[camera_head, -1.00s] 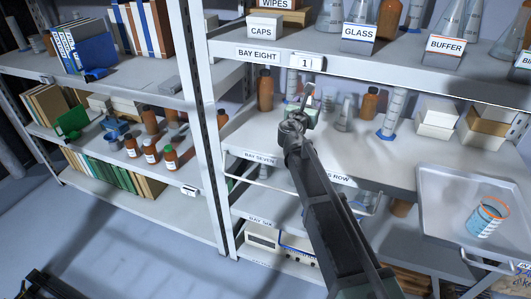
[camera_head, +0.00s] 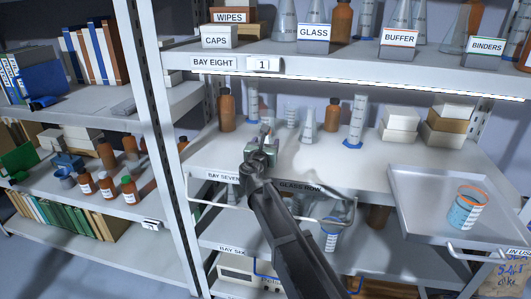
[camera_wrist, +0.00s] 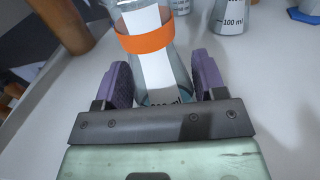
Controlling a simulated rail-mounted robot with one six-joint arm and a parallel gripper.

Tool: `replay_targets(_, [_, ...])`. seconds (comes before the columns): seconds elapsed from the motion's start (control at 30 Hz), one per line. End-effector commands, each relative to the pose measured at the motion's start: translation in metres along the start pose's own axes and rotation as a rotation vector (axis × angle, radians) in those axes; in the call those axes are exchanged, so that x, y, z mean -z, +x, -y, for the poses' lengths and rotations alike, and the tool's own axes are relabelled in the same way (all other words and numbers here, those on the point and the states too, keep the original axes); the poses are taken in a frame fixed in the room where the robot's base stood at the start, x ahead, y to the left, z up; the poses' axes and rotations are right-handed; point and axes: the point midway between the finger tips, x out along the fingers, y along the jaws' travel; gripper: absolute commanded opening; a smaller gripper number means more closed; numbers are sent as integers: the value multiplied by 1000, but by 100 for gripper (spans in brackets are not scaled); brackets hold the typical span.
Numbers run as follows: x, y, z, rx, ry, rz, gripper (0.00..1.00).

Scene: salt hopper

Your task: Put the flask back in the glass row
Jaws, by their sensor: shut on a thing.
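My gripper (camera_head: 263,140) is over the bay seven shelf (camera_head: 225,155), behind the "GLASS ROW" label (camera_head: 300,187). In the wrist view, its purple fingers (camera_wrist: 160,85) are shut on the flask (camera_wrist: 168,62), a clear glass piece with an orange band and white label. My gripper mostly hides the flask in the head view. I cannot tell whether its base touches the shelf. Behind stand glass pieces: a conical flask (camera_head: 309,126), a beaker (camera_head: 290,114) and a blue-footed cylinder (camera_head: 356,122).
Brown bottles stand at the left (camera_head: 226,112) and middle (camera_head: 332,115) of this shelf; one brown bottle (camera_wrist: 58,22) is close left in the wrist view. White boxes (camera_head: 400,125) stand right. The bay eight shelf (camera_head: 340,72) overhangs.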

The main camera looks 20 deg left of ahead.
Motion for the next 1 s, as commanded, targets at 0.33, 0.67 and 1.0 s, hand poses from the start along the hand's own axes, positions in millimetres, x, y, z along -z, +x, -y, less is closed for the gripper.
replay_targets(0.33, [0,0,0,0,0,0,79])
replay_targets(0.67, [-1,0,0,0,0,0,90])
replay_targets(1.0, [-2,-67,2,-2,0,0,90])
